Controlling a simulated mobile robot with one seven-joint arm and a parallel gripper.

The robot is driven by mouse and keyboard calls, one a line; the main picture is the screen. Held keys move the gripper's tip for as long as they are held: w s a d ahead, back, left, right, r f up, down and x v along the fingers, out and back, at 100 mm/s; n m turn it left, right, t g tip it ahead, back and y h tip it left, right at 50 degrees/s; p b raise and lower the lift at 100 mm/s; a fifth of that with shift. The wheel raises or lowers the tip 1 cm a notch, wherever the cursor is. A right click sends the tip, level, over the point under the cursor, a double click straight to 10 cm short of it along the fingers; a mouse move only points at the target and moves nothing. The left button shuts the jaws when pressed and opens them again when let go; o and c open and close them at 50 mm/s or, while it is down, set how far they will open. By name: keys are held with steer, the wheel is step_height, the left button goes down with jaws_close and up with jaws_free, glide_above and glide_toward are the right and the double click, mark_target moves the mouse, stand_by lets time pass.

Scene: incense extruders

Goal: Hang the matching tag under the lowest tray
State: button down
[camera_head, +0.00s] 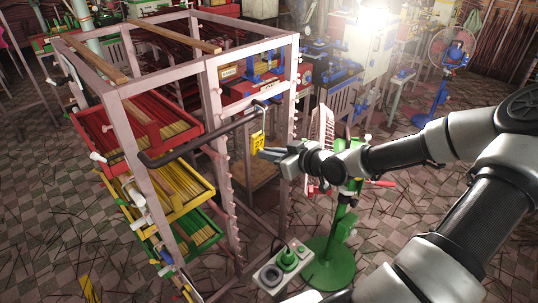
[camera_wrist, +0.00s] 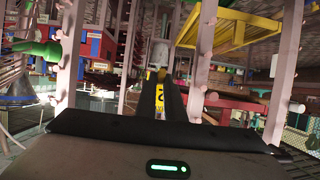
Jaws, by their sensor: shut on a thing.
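A yellow tag (camera_head: 258,141) with dark markings and a dark loop at its top is held at the tip of my gripper (camera_head: 272,152). In the wrist view the tag (camera_wrist: 160,97) shows between my dark fingers, which are shut on it; its markings are hard to read. The tag is in front of the rack's near right side, around the height of a dark bar. The rack holds a red tray (camera_head: 122,117), a yellow tray (camera_head: 205,186) below it, and a green tray (camera_head: 217,239) lowest. My gripper is above and right of the green tray. The green tray's underside is hidden.
The pink rack frame (camera_head: 218,120) has upright posts with pegs, and a dark bar (camera_head: 190,143) crosses its near side. A green pedestal (camera_head: 329,262) and a control box (camera_head: 283,267) stand right of it. Yellow pieces (camera_head: 88,288) show at the lower left.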

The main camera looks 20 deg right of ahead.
steer(key=shift+f, duration=0.2)
steer(key=c, duration=1.9)
jaws_free()
steer(key=shift+o, duration=0.2)
steer(key=shift+f+b, duration=0.2)
steer(key=shift+b, duration=0.4)
steer(key=p+v, duration=0.9)
steer(key=v, duration=0.8)
steer(key=shift+s+d+p, duration=0.15)
steer(key=shift+d+p, duration=0.15)
steer(key=shift+d, duration=0.05)
